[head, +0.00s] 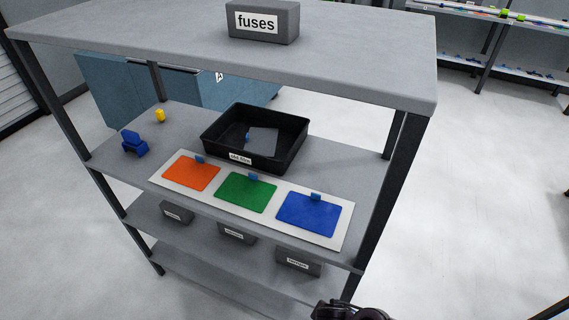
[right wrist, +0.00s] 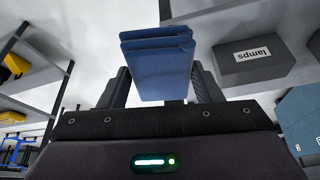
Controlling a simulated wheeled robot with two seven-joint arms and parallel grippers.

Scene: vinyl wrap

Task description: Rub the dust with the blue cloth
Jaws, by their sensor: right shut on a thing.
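In the right wrist view my right gripper (right wrist: 163,88) is shut on a folded blue cloth (right wrist: 156,58), which stands out between the two dark fingers. A dark part of my right arm shows at the bottom edge of the head view, in front of the shelf; the cloth is out of that view. On the middle shelf lies a white board (head: 262,222) with an orange panel (head: 191,173), a green panel (head: 246,193) and a blue panel (head: 309,214), each with a small blue tab. I cannot make out dust on any of them. My left gripper is not in view.
A black tray (head: 210,139) holding a dark grey sheet (head: 263,141) stands behind the board. A blue object (head: 133,144) and a small yellow one (head: 160,115) are at the left. The top shelf (head: 150,38), carrying a fuses box (head: 262,22), overhangs; posts flank the shelf.

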